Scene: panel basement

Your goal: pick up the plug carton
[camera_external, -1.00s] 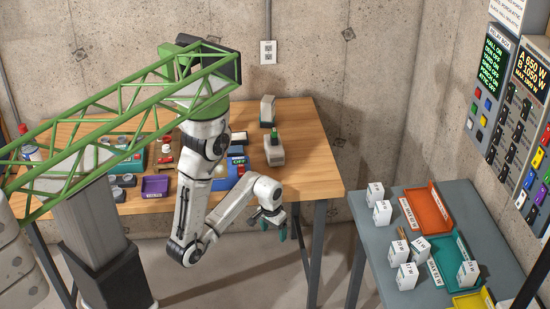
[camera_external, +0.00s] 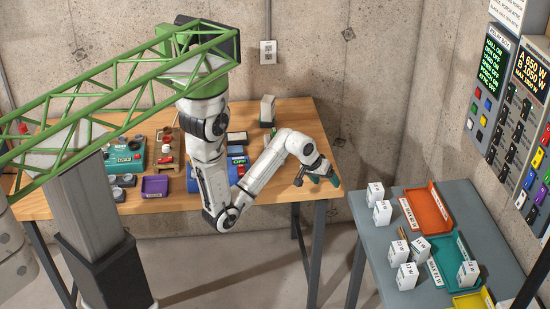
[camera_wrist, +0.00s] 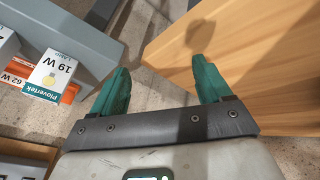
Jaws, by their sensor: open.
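Several small white cartons stand on the grey table at the right in the external view, among them one at the back (camera_external: 375,192), one just in front of it (camera_external: 382,213) and one at the front (camera_external: 407,276). I cannot tell which is the plug carton. My gripper (camera_external: 318,179) is open and empty, left of the grey table near the wooden table's right edge. Its teal fingers (camera_wrist: 160,70) are clear of every carton.
The grey table (camera_external: 375,255) holds an orange tray (camera_external: 430,212), a teal tray (camera_external: 455,250) and a yellow tray (camera_external: 470,301). The wooden table (camera_external: 325,150) carries a purple tray (camera_external: 155,187) and other gear. A floor gap separates the tables. A switch panel hangs at right.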

